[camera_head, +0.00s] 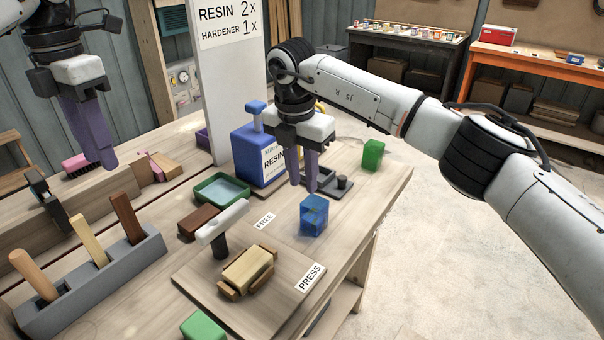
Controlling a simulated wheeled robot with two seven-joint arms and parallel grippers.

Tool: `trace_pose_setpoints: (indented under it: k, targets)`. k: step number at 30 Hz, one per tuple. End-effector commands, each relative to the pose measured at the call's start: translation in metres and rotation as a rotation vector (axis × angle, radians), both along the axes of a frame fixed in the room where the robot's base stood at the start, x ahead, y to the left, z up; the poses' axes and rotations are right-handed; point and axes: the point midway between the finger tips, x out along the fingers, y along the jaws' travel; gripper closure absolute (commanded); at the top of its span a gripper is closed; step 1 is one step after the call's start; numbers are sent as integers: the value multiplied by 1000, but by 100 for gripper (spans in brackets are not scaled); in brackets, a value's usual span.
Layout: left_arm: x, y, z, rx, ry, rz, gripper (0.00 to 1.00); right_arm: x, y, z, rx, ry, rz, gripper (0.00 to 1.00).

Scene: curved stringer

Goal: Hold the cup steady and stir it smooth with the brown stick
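The cup (313,216) is a small blue see-through block-shaped vessel standing on the table near its right edge. My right gripper (304,184) hangs above and slightly left of it, purple fingers pointing down with a narrow gap and nothing between them. The brown stick (124,216) stands tilted in a grey holder (100,280), beside a yellow stick (88,241) and a tan stick (33,274). My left gripper (100,160) hangs above the table behind the holder, apart from the sticks. Its fingers overlap in this view, so its opening is unclear. The cup's contents cannot be made out.
A blue resin jug (250,158) stands behind my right gripper. A green tray (221,190), a brown block (198,222) and a board (200,278) with a white-handled tool (222,222) lie between holder and cup. A green block (373,155) stands at the back right.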

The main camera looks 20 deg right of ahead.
Motion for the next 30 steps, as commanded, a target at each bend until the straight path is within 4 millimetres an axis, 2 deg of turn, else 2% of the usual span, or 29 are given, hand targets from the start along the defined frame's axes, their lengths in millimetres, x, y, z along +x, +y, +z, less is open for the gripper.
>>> trace_pose_setpoints:
  k: [12, 16, 21, 30]
  targets:
    - [0, 0, 0, 0, 0, 0, 69, 4, -7, -70, 4, 4, -2, 76]
    - [0, 0, 0, 0, 0, 0, 69, 6, -8, -86, 3, 2, -4, 76]
    - [0, 0, 0, 0, 0, 0, 69, 7, -9, -96, 5, 1, -2, 76]
    - [0, 0, 0, 0, 0, 0, 69, 7, -9, -98, 5, 0, -3, 77]
